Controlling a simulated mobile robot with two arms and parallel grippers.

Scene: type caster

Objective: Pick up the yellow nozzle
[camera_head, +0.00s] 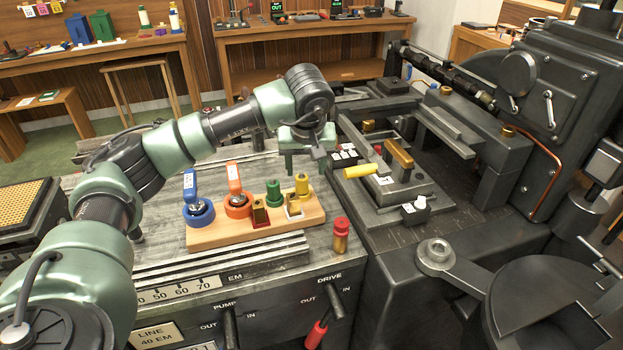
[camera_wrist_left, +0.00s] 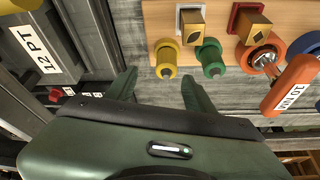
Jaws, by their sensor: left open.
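The yellow nozzle (camera_head: 301,185) stands at the right end of a wooden rack, beside a green nozzle (camera_head: 273,194). In the left wrist view the yellow nozzle (camera_wrist_left: 166,58) is just beyond the fingertips, roughly between them in the picture, with the green nozzle (camera_wrist_left: 209,58) to its right. My left gripper (camera_head: 304,162) is open and empty, behind and a little above the yellow nozzle in the head view; its fingers (camera_wrist_left: 158,82) point toward the rack. I see no contact with the nozzle. My right gripper is not in view.
The wooden rack (camera_head: 225,240) also holds blue (camera_head: 198,213) and orange (camera_head: 238,205) handled tools and brass blocks. A red-topped brass piece (camera_head: 340,235) stands right of it.

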